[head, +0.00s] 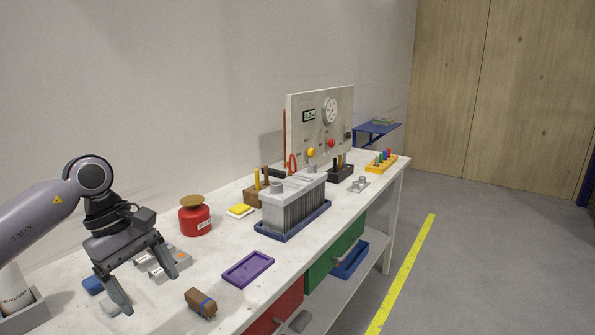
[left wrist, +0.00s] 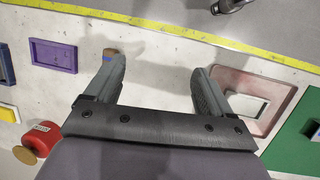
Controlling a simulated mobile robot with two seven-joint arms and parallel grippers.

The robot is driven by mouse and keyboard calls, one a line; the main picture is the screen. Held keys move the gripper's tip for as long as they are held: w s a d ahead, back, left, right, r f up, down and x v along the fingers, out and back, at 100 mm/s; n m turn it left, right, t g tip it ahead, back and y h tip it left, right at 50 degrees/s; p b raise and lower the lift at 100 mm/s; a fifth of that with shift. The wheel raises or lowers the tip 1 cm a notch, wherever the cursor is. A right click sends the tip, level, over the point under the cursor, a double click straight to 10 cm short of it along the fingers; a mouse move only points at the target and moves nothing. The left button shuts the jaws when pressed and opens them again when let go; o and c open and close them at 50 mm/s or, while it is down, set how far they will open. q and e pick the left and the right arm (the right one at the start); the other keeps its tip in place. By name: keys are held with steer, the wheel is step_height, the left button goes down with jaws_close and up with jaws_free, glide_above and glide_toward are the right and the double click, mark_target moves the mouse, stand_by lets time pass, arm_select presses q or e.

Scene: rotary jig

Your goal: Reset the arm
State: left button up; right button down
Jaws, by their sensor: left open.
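My left gripper (head: 152,292) is open, pointing down over the near left part of the white bench. In the left wrist view its two fingers (left wrist: 158,66) are spread, with only bare bench top between them. A brown block with a blue band (head: 201,303) lies on the bench to the right of the gripper. In the left wrist view the block (left wrist: 110,53) is partly hidden behind the left finger. My right gripper cannot be made out in either view.
A purple tray (head: 248,269), red jar (head: 195,217) and grey finned block on a blue tray (head: 293,208) stand on the bench (head: 222,302). A panel with dial (head: 320,125) stands behind. In the left wrist view, a reddish-framed plate (left wrist: 238,83) and green item (left wrist: 292,138) lie right.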

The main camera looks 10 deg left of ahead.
arm_select(q)
steer(key=s+d+f+n+t+h+b, duration=0.1)
steer(key=s+d+f+n+t+h, duration=0.1)
steer(key=d+n+h, duration=0.8)
steer(key=s+d+f+n+t+h, duration=0.25)
steer(key=d+n+h, duration=0.3)
steer(key=d, duration=0.75)
steer(key=a+f+n+t+y, duration=0.4)
steer(key=f+n+t+y, duration=0.25)
steer(key=n, duration=0.85)
steer(key=a+f+n+t+y, duration=0.45)
steer(key=f+n+t, duration=0.2)
steer(key=n, duration=0.75)
steer(key=s+a+f+n+g+y, duration=0.2)
steer(key=s+f+n+g+y, duration=0.1)
steer(key=s+f+n, duration=0.3)
steer(key=s+a+f+n+g+y+b, duration=0.1)
steer(key=s+a+f+n+g+y, duration=0.1)
steer(key=s+f+n, duration=0.4)
step_height(320, 180, down, 4)
steer(key=shift+s+a+f+g+y, duration=0.2)
steer(key=shift+s+g+y, duration=0.25)
steer(key=shift+s+g, duration=0.4)
steer(key=shift+n, duration=0.25)
